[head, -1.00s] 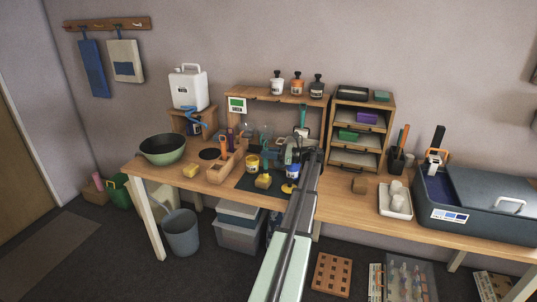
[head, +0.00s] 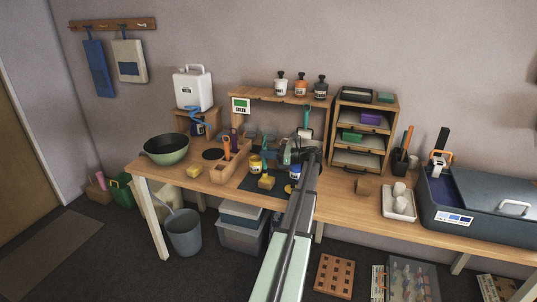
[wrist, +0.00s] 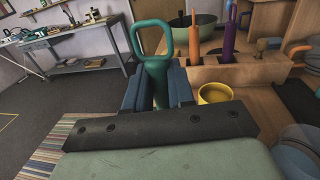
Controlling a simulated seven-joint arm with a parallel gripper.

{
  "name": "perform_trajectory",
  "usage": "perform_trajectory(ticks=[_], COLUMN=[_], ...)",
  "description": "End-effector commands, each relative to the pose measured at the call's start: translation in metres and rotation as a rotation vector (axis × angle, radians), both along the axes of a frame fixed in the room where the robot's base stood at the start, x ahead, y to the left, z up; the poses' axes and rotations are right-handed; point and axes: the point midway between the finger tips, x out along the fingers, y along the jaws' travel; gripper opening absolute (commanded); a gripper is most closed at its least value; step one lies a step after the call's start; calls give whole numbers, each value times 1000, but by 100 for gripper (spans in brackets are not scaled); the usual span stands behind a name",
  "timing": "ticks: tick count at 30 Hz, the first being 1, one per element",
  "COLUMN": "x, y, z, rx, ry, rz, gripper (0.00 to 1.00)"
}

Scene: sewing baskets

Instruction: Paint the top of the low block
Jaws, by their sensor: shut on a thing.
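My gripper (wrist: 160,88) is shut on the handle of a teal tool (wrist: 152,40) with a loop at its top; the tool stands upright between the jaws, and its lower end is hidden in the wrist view. In the head view my gripper (head: 272,156) is above the dark mat at the bench front, beside a yellow pot (head: 255,167). The pot also shows in the wrist view (wrist: 214,92), just right of the jaws. A small yellowish block (head: 266,182) sits on the mat (head: 250,184). I cannot tell for sure whether it is the low block.
A wooden holder (head: 222,172) with upright tools stands left of the mat. A blue-labelled pot (head: 294,173) is partly hidden by my arm. A sign (head: 240,105) with a green patch hangs on the shelf.

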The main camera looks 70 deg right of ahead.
Motion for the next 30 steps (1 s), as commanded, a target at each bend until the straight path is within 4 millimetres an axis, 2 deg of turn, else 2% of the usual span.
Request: perform_trajectory(ticks=[14,30], x=[3,3], y=[0,0], z=[2,43], rx=[0,-2], ry=[0,0], rz=[0,0], gripper=[0,0])
